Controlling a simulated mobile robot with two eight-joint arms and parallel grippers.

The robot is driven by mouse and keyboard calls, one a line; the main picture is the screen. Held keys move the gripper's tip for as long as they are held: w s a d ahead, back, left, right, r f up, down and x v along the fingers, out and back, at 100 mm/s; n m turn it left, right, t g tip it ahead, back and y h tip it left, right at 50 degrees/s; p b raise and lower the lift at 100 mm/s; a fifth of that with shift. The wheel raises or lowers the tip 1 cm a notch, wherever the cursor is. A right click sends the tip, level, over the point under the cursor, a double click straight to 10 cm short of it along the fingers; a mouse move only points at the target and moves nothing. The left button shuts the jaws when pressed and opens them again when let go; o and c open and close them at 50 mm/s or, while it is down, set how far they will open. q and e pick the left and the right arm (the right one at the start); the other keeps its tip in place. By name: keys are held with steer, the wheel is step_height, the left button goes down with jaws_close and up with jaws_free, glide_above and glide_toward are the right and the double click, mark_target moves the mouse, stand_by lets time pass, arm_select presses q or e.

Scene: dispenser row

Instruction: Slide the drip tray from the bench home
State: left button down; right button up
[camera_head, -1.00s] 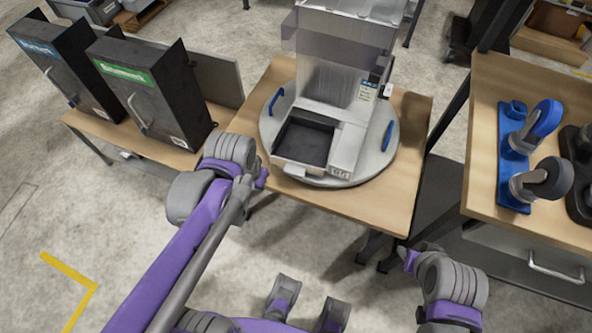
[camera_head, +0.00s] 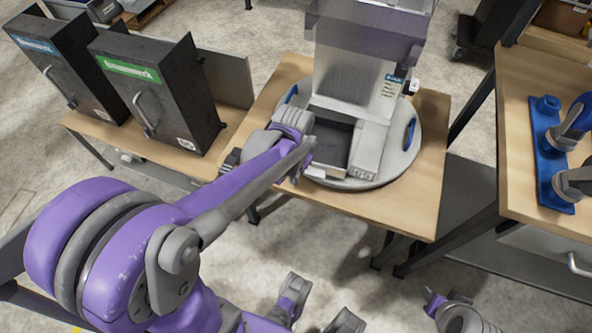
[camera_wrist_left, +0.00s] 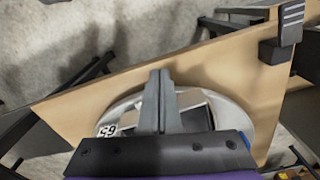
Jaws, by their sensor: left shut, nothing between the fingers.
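The drip tray (camera_head: 333,148) is a dark, shallow tray low at the front of the metal dispenser (camera_head: 350,85). The dispenser stands on a round grey turntable (camera_head: 400,160) on the wooden bench (camera_head: 405,208). My left gripper (camera_head: 305,166) is at the tray's front left corner, and my wrist hides part of that side. In the left wrist view its fingers (camera_wrist_left: 160,78) are shut together with nothing between them, over the turntable. I cannot tell whether they touch the tray. My right gripper (camera_head: 432,298) is low at the right, clear of the bench, its jaws unclear.
Two dark boxes with handles, one with a blue label (camera_head: 62,65) and one with a green label (camera_head: 155,95), stand on a bench at the left. A right-hand bench (camera_head: 520,190) holds a blue stand (camera_head: 548,165). Open floor lies in front.

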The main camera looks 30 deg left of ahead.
arm_select(q)
steer(key=w+f+b, duration=0.1)
steer(key=w+f, duration=0.3)
steer(key=f, duration=0.1)
stand_by(0.4)
steer(key=shift+w, duration=1.6)
steer(key=shift+s, duration=0.1)
